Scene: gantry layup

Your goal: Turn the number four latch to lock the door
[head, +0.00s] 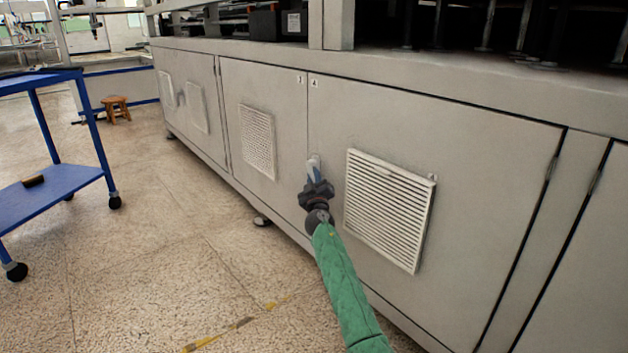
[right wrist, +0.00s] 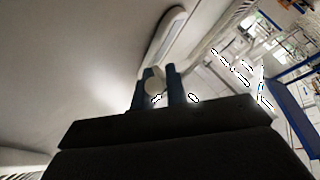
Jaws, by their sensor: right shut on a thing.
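The door marked 4 (head: 430,130) is a grey cabinet panel, flush with the panels around it. Its latch (head: 313,160) is a small pale fitting near the door's left edge. In the right wrist view the latch (right wrist: 166,38) shows as a long rounded plate with a pale knob (right wrist: 154,83) at its near end. My right gripper (head: 315,178) is at the latch, and its two fingers are shut on the knob; they also show in the right wrist view (right wrist: 156,88). The fingers hide part of the latch in the head view. My left gripper is out of view.
A slatted vent (head: 388,208) sticks out from the door right of my gripper. The panel marked 3 (head: 265,85) has another vent (head: 257,142). A blue cart (head: 60,185) stands at left, with a wooden stool (head: 116,108) behind it. The floor between is clear.

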